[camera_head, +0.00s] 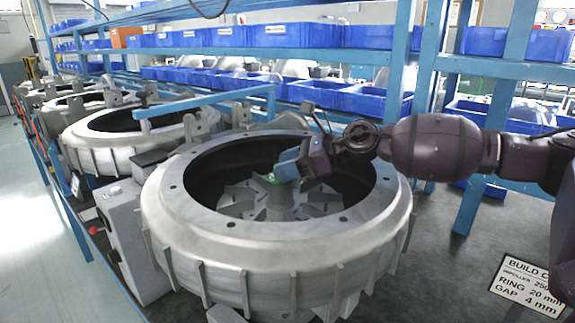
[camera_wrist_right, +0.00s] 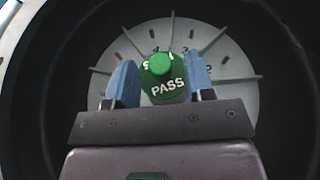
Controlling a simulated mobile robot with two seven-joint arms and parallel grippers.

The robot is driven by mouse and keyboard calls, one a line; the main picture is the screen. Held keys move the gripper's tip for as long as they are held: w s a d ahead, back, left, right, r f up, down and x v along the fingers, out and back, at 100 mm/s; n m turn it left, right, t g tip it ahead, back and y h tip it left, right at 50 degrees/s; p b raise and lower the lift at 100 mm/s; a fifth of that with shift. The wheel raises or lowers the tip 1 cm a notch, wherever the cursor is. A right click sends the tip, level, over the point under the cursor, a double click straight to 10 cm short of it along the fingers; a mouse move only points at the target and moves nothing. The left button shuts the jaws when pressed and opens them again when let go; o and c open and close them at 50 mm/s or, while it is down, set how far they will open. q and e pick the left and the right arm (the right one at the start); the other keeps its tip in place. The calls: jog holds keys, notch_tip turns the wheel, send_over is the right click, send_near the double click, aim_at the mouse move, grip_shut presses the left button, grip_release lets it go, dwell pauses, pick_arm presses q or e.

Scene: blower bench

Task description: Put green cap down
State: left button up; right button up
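The green cap (camera_wrist_right: 163,78) has a round knob and white lettering that reads PASS. In the head view my right gripper (camera_head: 285,168) reaches into the blower housing (camera_head: 265,250), and a little of the cap (camera_head: 272,178) shows by the fingertips, over the middle of the impeller (camera_head: 240,200). I cannot tell whether the cap touches the hub. My left gripper is not in view.
The housing's raised metal rim surrounds the gripper. Numbered impeller vanes (camera_wrist_right: 118,45) spread around the cap. More ring housings (camera_head: 120,130) stand at the left. Blue shelving with blue bins (camera_head: 375,100) stands behind. A build card (camera_head: 528,287) lies on the dark bench at right.

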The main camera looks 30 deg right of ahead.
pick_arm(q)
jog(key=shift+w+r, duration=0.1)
pick_arm(e)
jog(key=shift+d+r, duration=0.15)
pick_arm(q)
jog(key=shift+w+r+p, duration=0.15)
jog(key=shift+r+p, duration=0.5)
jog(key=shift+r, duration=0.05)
pick_arm(e)
jog(key=v, duration=1.1)
jog(key=shift+s+d+r, duration=0.2)
jog(key=shift+s+r, duration=0.05)
jog(key=shift+s, duration=0.05)
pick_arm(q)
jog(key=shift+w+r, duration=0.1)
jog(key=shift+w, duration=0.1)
